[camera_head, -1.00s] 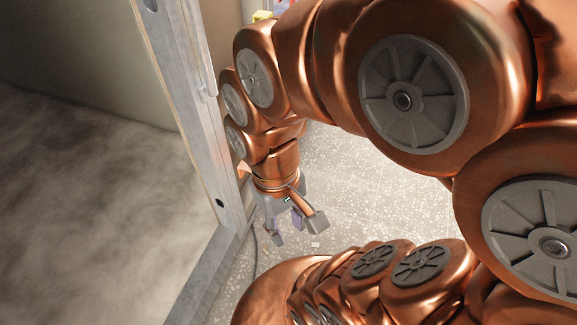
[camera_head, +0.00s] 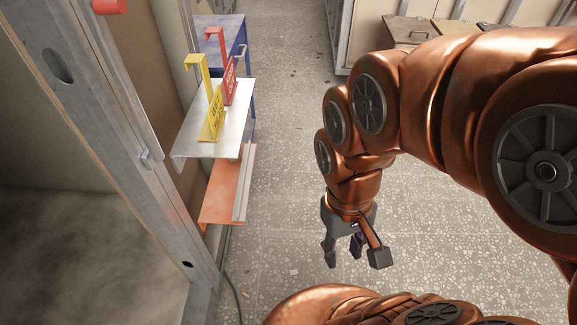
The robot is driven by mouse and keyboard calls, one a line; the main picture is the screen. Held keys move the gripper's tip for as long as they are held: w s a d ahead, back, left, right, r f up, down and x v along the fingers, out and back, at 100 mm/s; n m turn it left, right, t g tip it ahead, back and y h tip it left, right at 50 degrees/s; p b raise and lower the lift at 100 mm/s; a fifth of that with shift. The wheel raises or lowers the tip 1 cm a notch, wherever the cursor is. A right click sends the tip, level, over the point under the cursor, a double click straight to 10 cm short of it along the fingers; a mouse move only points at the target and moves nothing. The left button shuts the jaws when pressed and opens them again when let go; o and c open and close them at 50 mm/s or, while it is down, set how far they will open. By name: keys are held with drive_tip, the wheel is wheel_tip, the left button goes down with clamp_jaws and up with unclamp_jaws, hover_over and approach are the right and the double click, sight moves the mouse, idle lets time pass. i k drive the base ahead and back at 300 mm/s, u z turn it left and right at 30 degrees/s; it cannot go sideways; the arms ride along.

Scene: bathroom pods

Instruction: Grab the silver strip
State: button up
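A narrow silver strip (camera_head: 243,185) lies along the right side of the orange lower shelf (camera_head: 221,197). It runs lengthwise, and its far end is near the upper shelf's edge. My gripper (camera_head: 354,256) points down over the speckled floor, to the right of the strip and clearly apart from it. Its fingers are spread and nothing shows between them.
A blue cart (camera_head: 236,35) stands behind. A metal frame post (camera_head: 150,150) rises at left. Boxes (camera_head: 405,31) stand at the back. The floor between is mostly clear.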

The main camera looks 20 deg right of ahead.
sight(240, 200)
drive_tip(key=z, duration=0.25)
drive_tip(key=k, duration=1.05)
drive_tip(key=u, duration=1.8)
drive_tip(key=i, duration=0.5)
drive_tip(key=u, duration=0.05)
